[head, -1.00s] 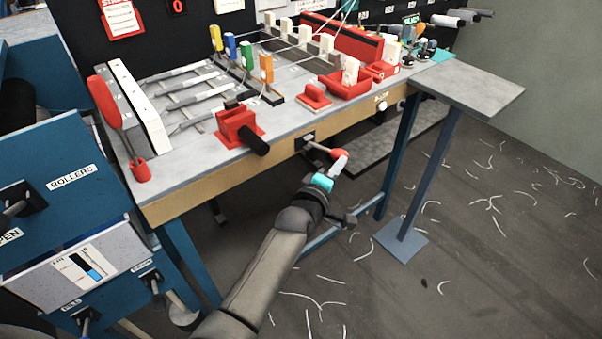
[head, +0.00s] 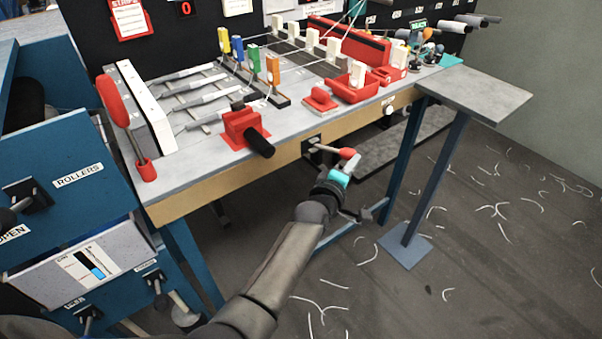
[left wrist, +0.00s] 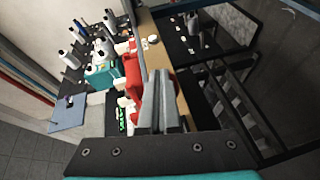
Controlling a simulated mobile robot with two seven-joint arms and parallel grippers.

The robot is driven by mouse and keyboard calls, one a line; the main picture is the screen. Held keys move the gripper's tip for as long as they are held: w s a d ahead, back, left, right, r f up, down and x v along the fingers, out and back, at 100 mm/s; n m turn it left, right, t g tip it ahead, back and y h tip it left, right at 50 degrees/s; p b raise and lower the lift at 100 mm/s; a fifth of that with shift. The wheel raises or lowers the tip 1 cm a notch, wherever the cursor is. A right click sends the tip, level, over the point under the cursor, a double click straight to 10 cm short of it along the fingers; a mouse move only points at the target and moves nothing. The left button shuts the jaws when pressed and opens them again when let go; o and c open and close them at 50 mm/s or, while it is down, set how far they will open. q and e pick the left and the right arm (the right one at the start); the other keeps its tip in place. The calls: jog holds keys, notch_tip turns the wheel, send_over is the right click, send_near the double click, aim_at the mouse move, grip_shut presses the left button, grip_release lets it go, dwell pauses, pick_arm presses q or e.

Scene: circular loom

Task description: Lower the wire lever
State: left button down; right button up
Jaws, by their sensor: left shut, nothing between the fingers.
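A lever with a grey rod and red knob (head: 347,153) sticks out from a black plate (head: 312,146) on the bench's front edge. Its label is not readable, so I cannot confirm that it is the wire lever. My left gripper (head: 351,163) is shut and empty, its fingertips right beside the red knob; I cannot tell whether they touch. In the left wrist view the grey fingers (left wrist: 160,98) are together, with a bit of red showing just behind them. My right gripper is not in view.
The wooden bench edge (head: 240,180) runs just above my left arm. A red block with a black handle (head: 247,130) sits on the bench above the lever. A small grey side table (head: 480,92) stands to the right. Blue drawers (head: 70,180) are at the left. The floor has scattered white scraps.

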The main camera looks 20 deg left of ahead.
pick_arm(q)
jog(key=shift+a+r, duration=0.1)
jog(key=shift+a, duration=0.1)
jog(key=p+v, duration=0.4)
jog(key=v, duration=1.1)
jog(key=shift+s+d, duration=0.1)
